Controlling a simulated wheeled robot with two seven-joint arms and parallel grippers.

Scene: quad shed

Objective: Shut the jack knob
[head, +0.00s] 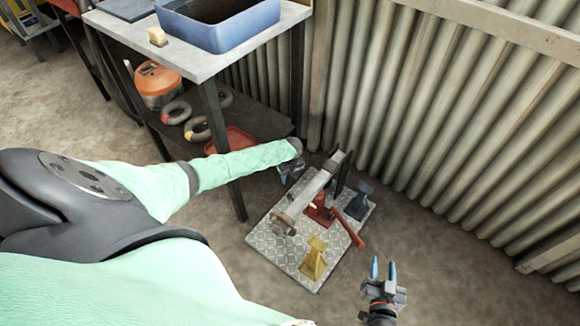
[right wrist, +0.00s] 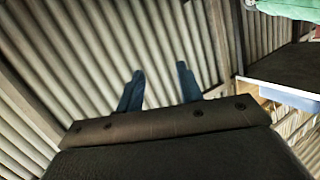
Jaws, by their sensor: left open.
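A red jack (head: 318,211) stands on a diamond-plate board (head: 276,246) on the floor, in the head view. A long grey bar (head: 309,190) lies slantwise by it, with a rounded end (head: 283,223) towards the front left. I cannot tell which small part is the knob. My left gripper (head: 290,171) is at the board's back left corner, beside the bar; it is small and partly hidden by my sleeve, its jaws apart. My right gripper (head: 383,270) is open and empty, right of the board; its blue fingers stand apart in the right wrist view (right wrist: 158,88).
A yellow stand (head: 313,260) and a blue-grey stand (head: 358,202) are on the board, with a red lever (head: 348,230) between them. A workbench (head: 208,66) with a blue bin (head: 222,36) is at the back left. A corrugated wall (head: 430,110) closes the back. Floor at right is clear.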

